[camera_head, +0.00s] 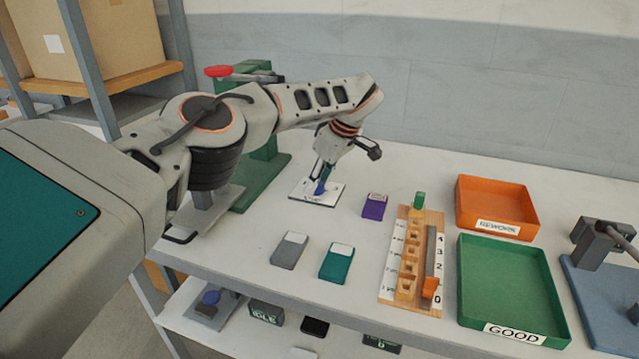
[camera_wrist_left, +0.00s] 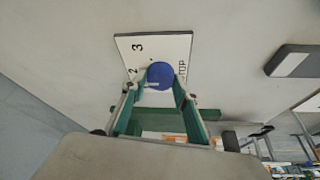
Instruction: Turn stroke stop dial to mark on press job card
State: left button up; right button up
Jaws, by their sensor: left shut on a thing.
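The stroke stop dial is a blue round knob (camera_wrist_left: 160,73) on a white plate (camera_wrist_left: 165,45), which shows the marks 2 and 3 and part of the word STOP. In the head view the plate (camera_head: 304,190) lies on the bench beside the green press (camera_head: 262,178). My left gripper (camera_head: 322,182) points down over the plate and is shut on the dial. In the left wrist view its two fingers (camera_wrist_left: 159,92) sit either side of the knob. The dial's pointer cannot be made out. I cannot identify a press job card. My right gripper is out of view.
Purple (camera_head: 375,206), grey (camera_head: 289,250) and teal (camera_head: 337,263) blocks lie nearby. A numbered wooden rack (camera_head: 396,290), an orange REWORK tray (camera_head: 463,208) and a green GOOD tray (camera_head: 463,307) stand to the right. My left arm passes in front of the press, hiding part of it.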

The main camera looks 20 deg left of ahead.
pick_arm(q)
jog(key=shift+s+d+f, duration=0.1)
jog(key=shift+s+f, duration=0.05)
jog(key=shift+f, duration=0.25)
jog(key=o, duration=1.1)
jog(key=shift+r, duration=0.1)
jog(key=shift+r, duration=0.1)
jog(key=shift+r, duration=0.3)
jog(key=v, duration=1.1)
jog(key=shift+r, duration=0.2)
